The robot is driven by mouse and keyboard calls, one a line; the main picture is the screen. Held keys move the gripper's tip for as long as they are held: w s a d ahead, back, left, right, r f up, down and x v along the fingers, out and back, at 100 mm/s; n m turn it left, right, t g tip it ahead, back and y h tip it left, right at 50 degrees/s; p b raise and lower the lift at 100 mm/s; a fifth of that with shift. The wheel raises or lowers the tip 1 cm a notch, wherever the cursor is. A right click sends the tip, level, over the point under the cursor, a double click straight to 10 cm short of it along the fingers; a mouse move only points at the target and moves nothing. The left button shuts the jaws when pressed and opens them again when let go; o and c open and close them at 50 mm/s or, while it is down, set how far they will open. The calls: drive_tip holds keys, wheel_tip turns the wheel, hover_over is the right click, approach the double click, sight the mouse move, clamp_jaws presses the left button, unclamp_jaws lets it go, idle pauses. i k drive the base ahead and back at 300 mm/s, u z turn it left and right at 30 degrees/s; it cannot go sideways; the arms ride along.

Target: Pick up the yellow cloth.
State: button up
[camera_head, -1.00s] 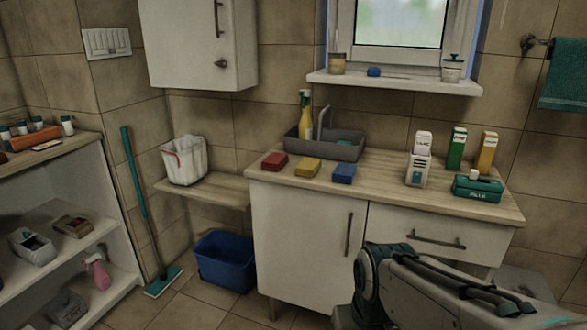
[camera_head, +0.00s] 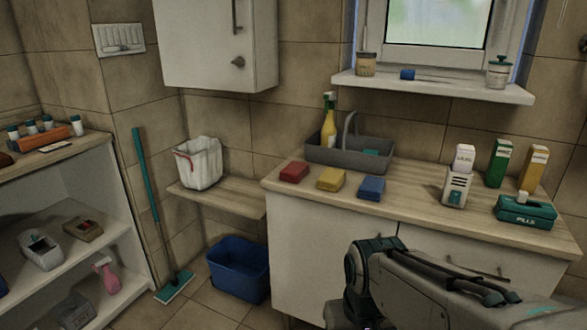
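The yellow cloth (camera_head: 331,179) is a small folded block on the wooden counter top (camera_head: 420,208), close to its front edge. It lies between a red cloth (camera_head: 294,172) on its left and a blue cloth (camera_head: 371,188) on its right, with small gaps between them. My arm shows at the lower right, below the counter's front edge and apart from the cloth. My gripper's fingers are not in the picture.
A grey caddy (camera_head: 377,155) with a yellow spray bottle (camera_head: 328,125) stands behind the cloths. A white device (camera_head: 456,187), boxes and a green pills case (camera_head: 526,213) stand to the right. A blue bin (camera_head: 239,268) and green mop (camera_head: 150,190) are at left.

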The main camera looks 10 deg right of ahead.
sight(332, 179)
drive_tip(key=u, duration=0.15)
drive_tip(key=i, duration=1.2)
drive_tip(key=z, duration=0.1)
